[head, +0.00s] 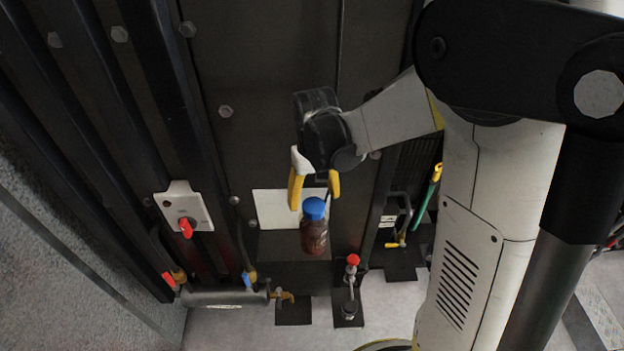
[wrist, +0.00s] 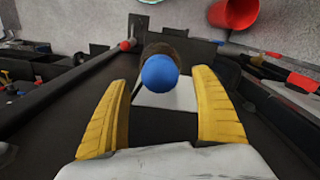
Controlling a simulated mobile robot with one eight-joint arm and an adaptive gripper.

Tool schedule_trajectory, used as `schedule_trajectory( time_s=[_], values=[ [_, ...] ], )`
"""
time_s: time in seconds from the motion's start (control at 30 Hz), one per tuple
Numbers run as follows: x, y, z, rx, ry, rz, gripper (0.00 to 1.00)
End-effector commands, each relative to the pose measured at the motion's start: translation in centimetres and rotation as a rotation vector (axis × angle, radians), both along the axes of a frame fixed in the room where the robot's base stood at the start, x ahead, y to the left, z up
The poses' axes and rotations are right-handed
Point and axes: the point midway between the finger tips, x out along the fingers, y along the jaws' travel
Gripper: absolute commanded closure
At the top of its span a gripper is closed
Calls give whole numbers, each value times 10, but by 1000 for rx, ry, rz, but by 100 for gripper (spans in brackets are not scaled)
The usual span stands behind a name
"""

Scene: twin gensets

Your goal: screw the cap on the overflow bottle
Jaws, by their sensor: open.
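The overflow bottle (head: 314,237) is a small brown bottle standing upright in front of a white plate on the dark machine panel. A blue cap (head: 314,208) sits on its top; whether it is threaded on cannot be told. In the wrist view the blue cap (wrist: 160,73) shows ahead of the fingertips, with the brown bottle (wrist: 163,50) partly hidden behind it. My gripper (head: 314,198) has yellow fingers and is open, one finger on each side of the cap. In the wrist view my gripper (wrist: 168,90) shows clear gaps between both fingers and the cap.
A grey switch plate with a red knob (head: 186,228) is on the panel at left. A red-topped valve (head: 352,260) stands just right of the bottle. Pipes with a blue handle (head: 247,280) are low at left. A red cone-like object (wrist: 234,13) shows at the top of the wrist view.

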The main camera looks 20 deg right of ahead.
Motion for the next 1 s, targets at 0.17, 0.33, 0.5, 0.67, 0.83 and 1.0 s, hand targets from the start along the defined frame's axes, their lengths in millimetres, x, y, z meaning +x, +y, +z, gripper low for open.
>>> schedule_trajectory(
  time_s=[0.17,0.33,0.5,0.67,0.83,1.0],
  values=[
    [0,0,-22,0,0,0,24],
    [0,0,-28,0,0,0,24],
    [0,0,-28,0,0,0,24],
    [0,0,-28,0,0,0,56],
    [0,0,-28,0,0,0,79],
    [0,0,-30,0,0,-47,79]
  ],
)
